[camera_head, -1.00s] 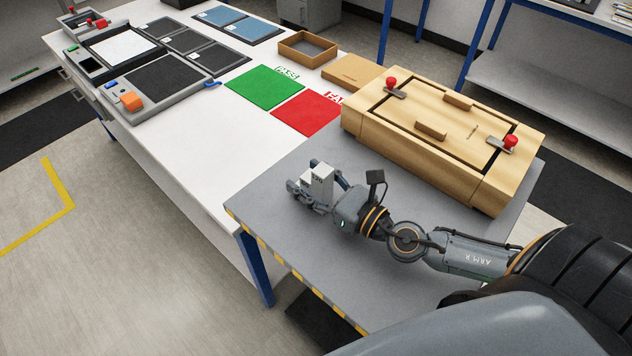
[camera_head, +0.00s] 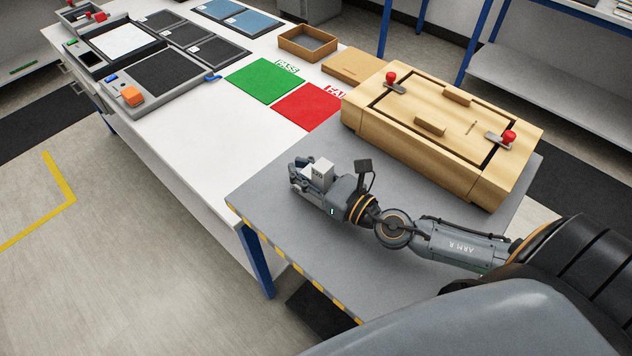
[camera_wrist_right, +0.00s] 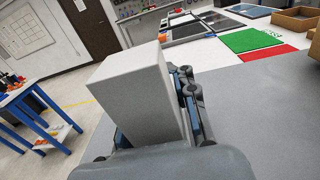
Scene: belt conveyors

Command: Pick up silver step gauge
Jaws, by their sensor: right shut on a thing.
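The silver step gauge (camera_head: 320,172) is a pale grey block held between the fingers of my right gripper (camera_head: 307,180), over the grey table section. In the right wrist view the block (camera_wrist_right: 137,84) is large and slightly tilted, with the gripper's blue-padded fingers (camera_wrist_right: 184,105) pressed along its sides. Its lower part is hidden by the gripper. I cannot tell whether its underside touches the table. My left gripper is not in view.
A wooden case (camera_head: 440,130) with red-knobbed latches stands right of the gripper. Green (camera_head: 265,80) and red (camera_head: 306,106) mats, an open wooden box (camera_head: 307,45) and grey trays (camera_head: 155,82) lie on the white table. The grey surface (camera_head: 300,235) around the gripper is mostly clear.

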